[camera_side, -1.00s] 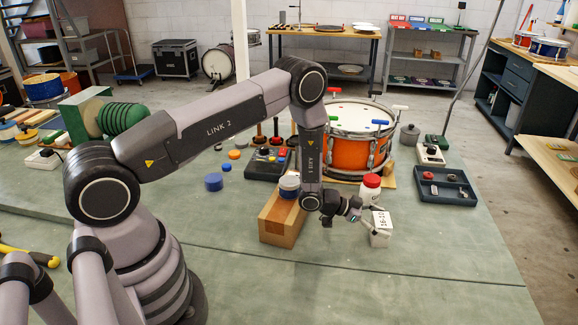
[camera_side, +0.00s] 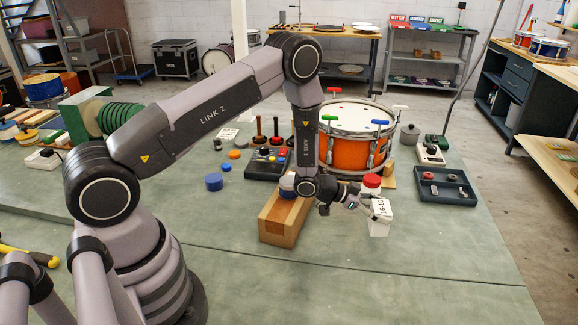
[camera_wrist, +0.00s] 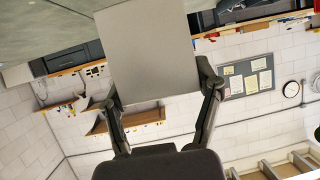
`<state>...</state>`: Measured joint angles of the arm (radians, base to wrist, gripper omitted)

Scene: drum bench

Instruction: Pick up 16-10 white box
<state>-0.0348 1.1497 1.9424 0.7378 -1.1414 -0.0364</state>
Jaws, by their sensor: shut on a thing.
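The white box (camera_side: 380,216) marked 16-10 is right of the cardboard box in the side view, tilted slightly. My gripper (camera_side: 367,206) reaches it from the left and is shut on it. In the wrist view the box (camera_wrist: 152,55) shows as a plain pale face between the two fingers of my gripper (camera_wrist: 163,95). Its label is not seen there. Whether its lower edge is clear of the bench is hard to tell.
A white bottle with a red cap (camera_side: 371,183) stands close behind the box. The cardboard box (camera_side: 284,219) lies to the left under my wrist. An orange drum (camera_side: 347,152) stands behind. A dark tray (camera_side: 445,187) is at right. The front bench top (camera_side: 430,250) is clear.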

